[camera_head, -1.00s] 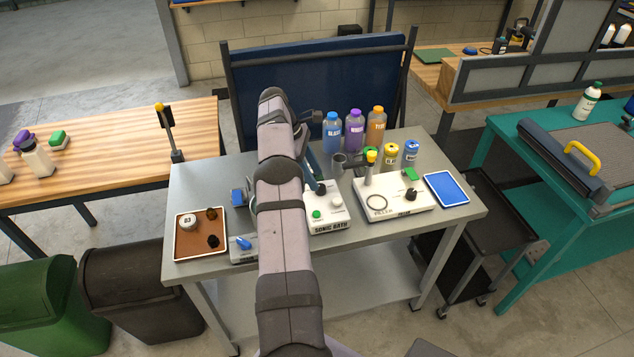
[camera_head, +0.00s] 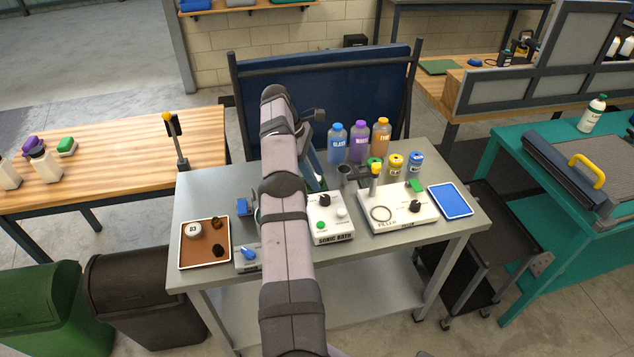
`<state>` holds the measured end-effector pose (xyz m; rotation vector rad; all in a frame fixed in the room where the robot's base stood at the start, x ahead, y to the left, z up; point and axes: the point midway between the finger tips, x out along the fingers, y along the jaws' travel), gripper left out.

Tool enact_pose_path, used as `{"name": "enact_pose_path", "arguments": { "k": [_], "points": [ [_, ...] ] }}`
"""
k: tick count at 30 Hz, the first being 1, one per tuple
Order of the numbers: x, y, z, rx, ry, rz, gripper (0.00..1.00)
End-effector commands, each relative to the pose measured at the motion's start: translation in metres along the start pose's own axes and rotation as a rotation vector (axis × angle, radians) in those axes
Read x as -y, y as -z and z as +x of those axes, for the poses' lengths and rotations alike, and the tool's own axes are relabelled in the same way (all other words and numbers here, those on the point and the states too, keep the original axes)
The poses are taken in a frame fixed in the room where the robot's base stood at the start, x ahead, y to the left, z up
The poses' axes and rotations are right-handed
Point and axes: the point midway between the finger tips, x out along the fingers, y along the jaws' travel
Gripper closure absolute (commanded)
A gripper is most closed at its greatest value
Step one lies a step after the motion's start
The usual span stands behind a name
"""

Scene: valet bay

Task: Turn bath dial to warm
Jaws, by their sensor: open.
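The sonic bath (camera_head: 333,237) is a white box lettered SONIC BATH on the grey metal bench. On its top are a black dial (camera_head: 325,200), a green button (camera_head: 320,226) and a white knob (camera_head: 342,214). My gripper (camera_head: 317,184) points down just behind the black dial, mostly hidden by my arm. Its jaws are open, with nothing seen between them. I cannot tell whether it touches the dial. The dial's markings are too small to read. My arm covers the left part of the bath.
A filler unit (camera_head: 415,218) with a spout and black knob stands right of the bath. Bottles (camera_head: 359,142) and small jars (camera_head: 396,166) stand behind it. A brown tray (camera_head: 205,258) and a blue-switched box (camera_head: 247,257) are left. A blue pad (camera_head: 450,200) lies right.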

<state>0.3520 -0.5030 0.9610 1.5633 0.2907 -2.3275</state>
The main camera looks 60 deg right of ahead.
Motion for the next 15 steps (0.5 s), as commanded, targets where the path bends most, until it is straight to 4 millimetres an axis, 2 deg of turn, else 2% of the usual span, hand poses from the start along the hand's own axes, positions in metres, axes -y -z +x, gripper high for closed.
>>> {"name": "enact_pose_path", "arguments": {
  "k": [6,9,12,15],
  "points": [
    [-0.017,-0.036,-0.066,-0.033,-0.097,0.065,0.56],
    [-0.015,-0.058,-0.093,-0.039,-0.111,0.085,0.56],
    [-0.001,-0.077,-0.108,-0.029,-0.083,0.088,0.56],
    [0.015,-0.09,-0.112,-0.018,-0.052,0.078,0.56]
  ]
}}
